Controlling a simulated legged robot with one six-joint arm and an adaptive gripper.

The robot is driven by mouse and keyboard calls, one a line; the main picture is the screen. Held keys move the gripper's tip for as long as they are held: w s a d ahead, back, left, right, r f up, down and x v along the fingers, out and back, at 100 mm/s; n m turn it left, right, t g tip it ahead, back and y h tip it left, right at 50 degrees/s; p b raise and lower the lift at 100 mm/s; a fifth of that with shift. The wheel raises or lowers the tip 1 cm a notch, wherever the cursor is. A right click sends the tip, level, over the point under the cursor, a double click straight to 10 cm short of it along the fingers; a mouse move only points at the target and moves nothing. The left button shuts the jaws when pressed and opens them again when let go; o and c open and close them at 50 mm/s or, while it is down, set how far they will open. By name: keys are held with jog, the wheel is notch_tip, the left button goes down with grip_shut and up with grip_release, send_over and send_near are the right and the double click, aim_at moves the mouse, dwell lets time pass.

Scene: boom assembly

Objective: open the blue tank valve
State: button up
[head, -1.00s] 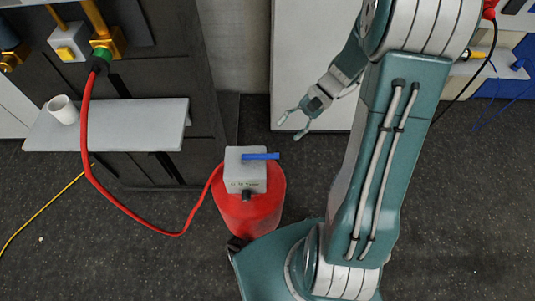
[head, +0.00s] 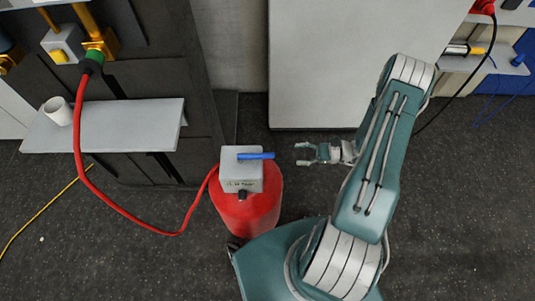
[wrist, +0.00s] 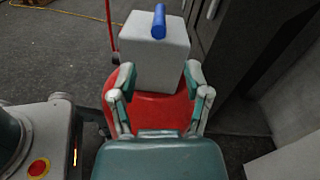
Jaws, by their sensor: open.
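The red tank (head: 247,212) stands on the floor with a grey box (head: 241,175) on its top.
A red hose (head: 100,185) runs from the tank to a green-collared fitting (head: 94,56) on the dark panel. A grey shelf (head: 150,125) holds a white cup (head: 57,111). A large pale cabinet (head: 355,60) stands behind my gripper. The floor between tank and cabinet is clear.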

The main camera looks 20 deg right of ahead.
aim_at(259, 156)
jog(key=x, duration=1.1)
jog(key=shift+a+f, duration=0.1)
jog(key=shift+f, duration=0.05)
grip_shut()
